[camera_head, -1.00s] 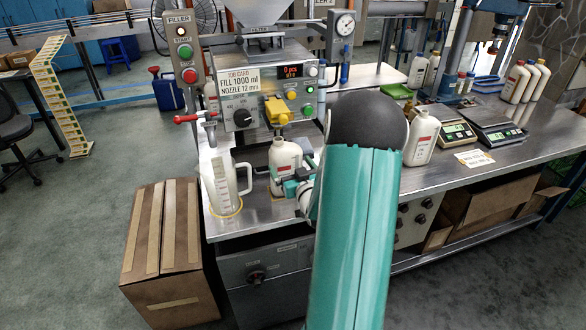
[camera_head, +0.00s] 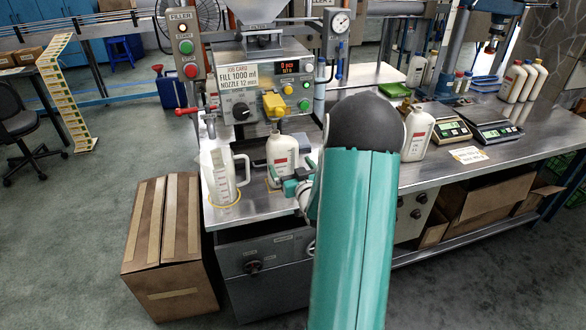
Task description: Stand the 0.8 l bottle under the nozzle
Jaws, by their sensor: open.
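A white bottle (camera_head: 282,151) with a red label stands upright on the steel bench at the filling machine (camera_head: 262,84). Its neck is just below the yellow nozzle part (camera_head: 273,105); I cannot tell whether it is exactly centred. Its volume cannot be read. My gripper (camera_head: 284,180), with teal fingers, is open at the bottle's lower front right. Whether a finger touches the bottle is unclear. My arm hides part of the gripper and the bench behind it.
Another white bottle (camera_head: 418,135) stands right of my arm, beside two scales (camera_head: 490,125). More bottles (camera_head: 518,82) stand at the back right. A cardboard box (camera_head: 168,240) is on the floor at left.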

